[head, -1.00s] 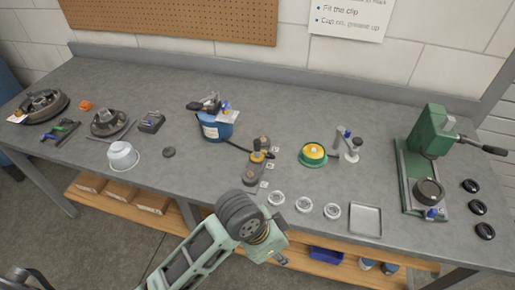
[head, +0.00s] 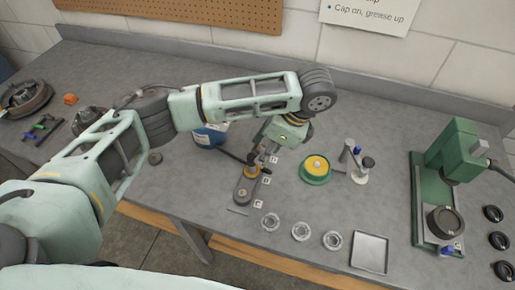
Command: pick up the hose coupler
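A black hose (head: 231,155) runs from the blue grease bucket (head: 209,137) to a grey stand (head: 243,190) on the bench. A coupler with a yellow-orange band (head: 252,171) sits on this stand at the hose's end; I take it to be the hose coupler. My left gripper (head: 262,161) points down just above the coupler. My own wrist and arm cover much of its fingers. I cannot tell whether they are open or touch the coupler. My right gripper is out of view.
A green dish with a yellow lid (head: 316,169) and a small stand with bottles (head: 355,166) are to the right. Several metal rings (head: 301,231), a square tray (head: 369,252) and a green press (head: 455,155) stand further right. My arm hides part of the left bench.

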